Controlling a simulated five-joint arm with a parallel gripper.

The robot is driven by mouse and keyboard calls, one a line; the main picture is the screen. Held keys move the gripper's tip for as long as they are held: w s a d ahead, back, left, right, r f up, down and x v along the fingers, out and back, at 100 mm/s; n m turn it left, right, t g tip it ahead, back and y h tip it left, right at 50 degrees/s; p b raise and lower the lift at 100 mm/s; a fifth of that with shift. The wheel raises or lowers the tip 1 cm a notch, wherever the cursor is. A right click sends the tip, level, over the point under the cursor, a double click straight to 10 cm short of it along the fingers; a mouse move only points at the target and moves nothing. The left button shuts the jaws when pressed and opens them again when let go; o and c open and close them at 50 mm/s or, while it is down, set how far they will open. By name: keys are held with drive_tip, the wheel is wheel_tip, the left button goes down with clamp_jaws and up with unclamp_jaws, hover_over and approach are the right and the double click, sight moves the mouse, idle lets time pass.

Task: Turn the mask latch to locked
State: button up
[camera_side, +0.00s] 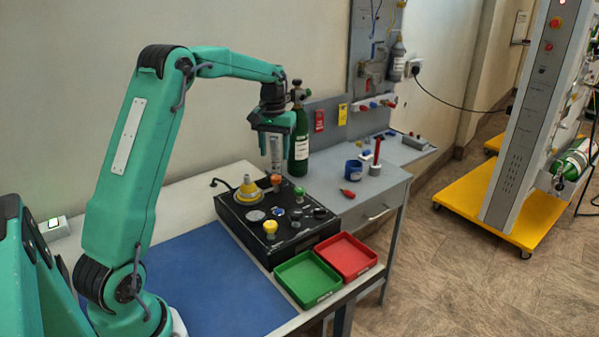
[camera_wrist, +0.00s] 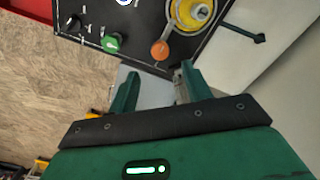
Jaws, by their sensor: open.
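A black trainer panel (camera_side: 290,235) lies on the bench and carries several coloured knobs. A yellow cone-shaped part (camera_side: 248,190) stands at its back left; in the wrist view it is a yellow ring (camera_wrist: 203,14) around a grey centre. An orange round knob (camera_side: 276,180) sits beside it, also seen in the wrist view (camera_wrist: 160,49). A green knob (camera_side: 299,191) is to its right. I cannot tell which part is the mask latch. My gripper (camera_side: 276,170) is open and empty, just above the orange knob. In the wrist view, my gripper (camera_wrist: 157,75) has its fingers apart near the panel edge.
A yellow knob (camera_side: 270,229) stands at the panel's front. A green tray (camera_side: 308,280) and a red tray (camera_side: 346,257) lie in front of the panel. A green cylinder (camera_side: 299,145) stands close behind my gripper. The blue mat (camera_side: 205,275) is clear.

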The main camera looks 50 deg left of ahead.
sight(275, 177)
drive_tip(key=shift+n, duration=0.4)
drive_tip(key=shift+f, duration=0.1)
drive_tip(key=shift+f, duration=3.8)
drive_tip(key=c, duration=1)
drive_tip(key=shift+m, duration=1.5)
